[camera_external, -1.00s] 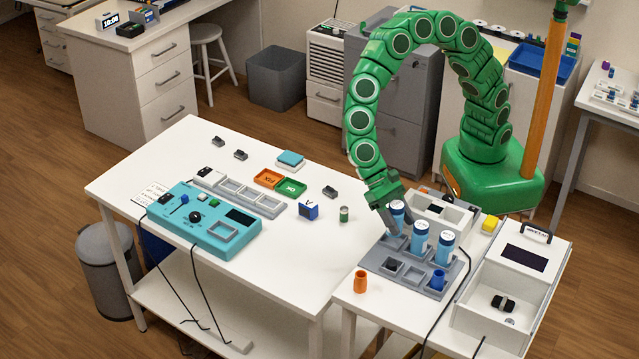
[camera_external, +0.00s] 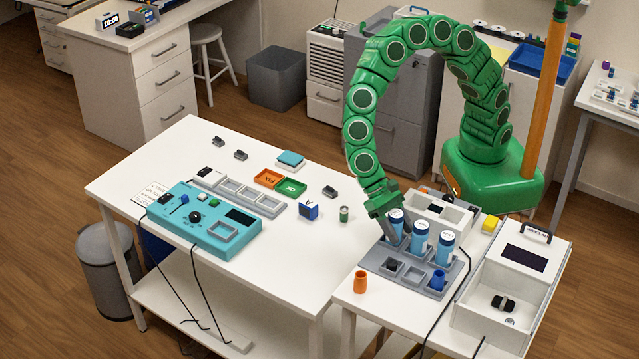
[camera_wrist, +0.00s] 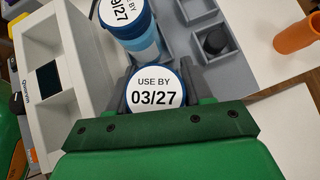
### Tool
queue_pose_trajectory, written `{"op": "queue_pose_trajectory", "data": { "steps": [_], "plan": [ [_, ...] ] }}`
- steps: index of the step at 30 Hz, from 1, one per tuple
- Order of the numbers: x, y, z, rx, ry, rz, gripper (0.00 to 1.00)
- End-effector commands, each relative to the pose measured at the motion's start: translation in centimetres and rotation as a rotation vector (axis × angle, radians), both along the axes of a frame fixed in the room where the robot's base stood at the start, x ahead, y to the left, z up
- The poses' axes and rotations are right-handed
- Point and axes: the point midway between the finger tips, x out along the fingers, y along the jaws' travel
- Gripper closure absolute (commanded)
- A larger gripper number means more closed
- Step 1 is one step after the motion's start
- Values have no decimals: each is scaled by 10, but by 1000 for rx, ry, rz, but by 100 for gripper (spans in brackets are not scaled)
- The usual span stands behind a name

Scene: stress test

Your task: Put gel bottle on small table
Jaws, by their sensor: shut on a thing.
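Three blue bottles with white round labels on top stand in the grey rack (camera_external: 408,284). My gripper (camera_external: 396,232) reaches down over the left one and is shut on it. This held bottle (camera_external: 396,215) is upright at its slot. I cannot tell whether its base touches the rack. In the wrist view its lid (camera_wrist: 156,88) reads "USE BY 03/27" and sits between my two fingers. The middle bottle (camera_external: 419,240) and the right bottle (camera_external: 445,248) stand close beside it. The rack is on the smaller white table (camera_external: 345,297) at the right.

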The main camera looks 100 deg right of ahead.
Motion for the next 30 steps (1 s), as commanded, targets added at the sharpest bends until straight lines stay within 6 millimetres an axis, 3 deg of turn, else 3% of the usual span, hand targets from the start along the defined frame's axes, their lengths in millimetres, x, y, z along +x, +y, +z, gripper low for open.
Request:
{"op": "queue_pose_trajectory", "data": {
  "steps": [6, 7, 12, 23, 30],
  "plan": [
    [0, 0, -3, 0, 0, 0, 89],
    [0, 0, -3, 0, 0, 0, 47],
    [0, 0, -3, 0, 0, 0, 21],
    [2, -2, -1, 0, -1, -1, 20],
    [15, -20, 20, 1, -5, -4, 20]
  ]
}}
